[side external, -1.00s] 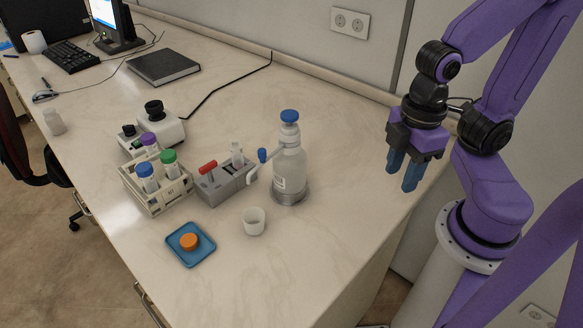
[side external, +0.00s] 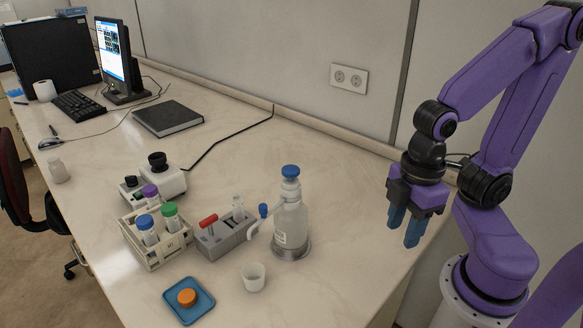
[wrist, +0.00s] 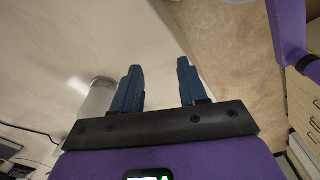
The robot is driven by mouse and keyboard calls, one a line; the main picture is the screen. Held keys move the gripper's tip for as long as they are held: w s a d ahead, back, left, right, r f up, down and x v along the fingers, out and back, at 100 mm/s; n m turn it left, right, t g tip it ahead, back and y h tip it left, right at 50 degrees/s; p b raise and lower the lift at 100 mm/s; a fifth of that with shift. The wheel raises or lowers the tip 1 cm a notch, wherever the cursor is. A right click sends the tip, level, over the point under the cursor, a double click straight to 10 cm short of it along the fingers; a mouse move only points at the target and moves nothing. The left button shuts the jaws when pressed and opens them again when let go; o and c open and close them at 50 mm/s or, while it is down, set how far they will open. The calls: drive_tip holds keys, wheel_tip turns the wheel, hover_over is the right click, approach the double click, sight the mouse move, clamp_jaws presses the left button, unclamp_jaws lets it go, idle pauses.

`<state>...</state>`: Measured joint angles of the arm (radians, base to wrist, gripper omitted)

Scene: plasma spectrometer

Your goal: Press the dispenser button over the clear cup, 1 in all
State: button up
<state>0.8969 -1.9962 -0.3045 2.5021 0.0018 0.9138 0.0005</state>
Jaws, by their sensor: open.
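The dispenser is a clear bottle (side external: 290,228) standing upright on a round grey base, with a blue button (side external: 290,171) on top. Its side spout (side external: 254,230) points left and ends above the clear cup (side external: 253,279) in the picture. The cup is small, whitish and upright on the bench; I cannot make out its contents. My gripper (side external: 404,233) is open and empty, to the right of the dispenser and apart from it, blue fingers pointing down. In the wrist view the fingers (wrist: 159,67) are spread. A pale cylinder (wrist: 96,100) beside the left finger may be the bottle.
Left of the dispenser are a grey block (side external: 222,239) with a red lever, a tube rack (side external: 170,247) with capped tubes, and a blue tray (side external: 170,300) with an orange cap. A small instrument (side external: 165,178) stands behind. The bench between dispenser and gripper is clear.

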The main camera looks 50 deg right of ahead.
clamp_jaws()
idle(1.6)
